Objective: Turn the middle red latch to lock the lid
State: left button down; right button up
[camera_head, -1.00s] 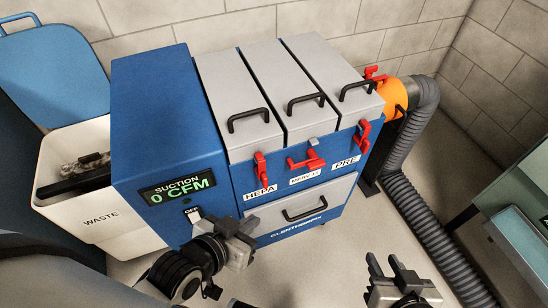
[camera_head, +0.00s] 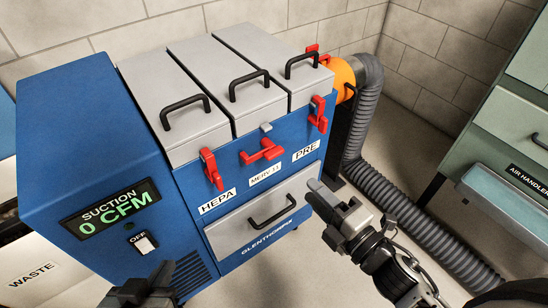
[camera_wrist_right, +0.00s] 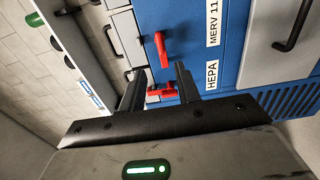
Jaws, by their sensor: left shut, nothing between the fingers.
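The middle red latch (camera_head: 262,152), above the MERV 11 label, lies crosswise on the blue cabinet front, below a small grey catch (camera_head: 266,127). The red latches over HEPA (camera_head: 211,170) and PRE (camera_head: 318,115) stand upright. The middle grey lid (camera_head: 232,80) looks closed. My right gripper (camera_head: 318,196) is open and empty, in front of the drawer's right end, below and right of the middle latch. In the right wrist view its fingers (camera_wrist_right: 160,88) are apart, with the middle latch (camera_wrist_right: 162,50) beyond them. My left gripper (camera_head: 165,272) is shut and empty at the bottom edge.
A drawer with a black handle (camera_head: 272,213) is below the labels. The suction panel (camera_head: 110,208) reads 0 CFM, with its switch marked OFF. A grey hose (camera_head: 375,180) runs down the right side from an orange collar (camera_head: 342,78). A green air handler (camera_head: 510,125) stands at right.

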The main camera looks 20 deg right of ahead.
aim_at(277, 156)
jog(key=x, duration=1.4)
grip_shut()
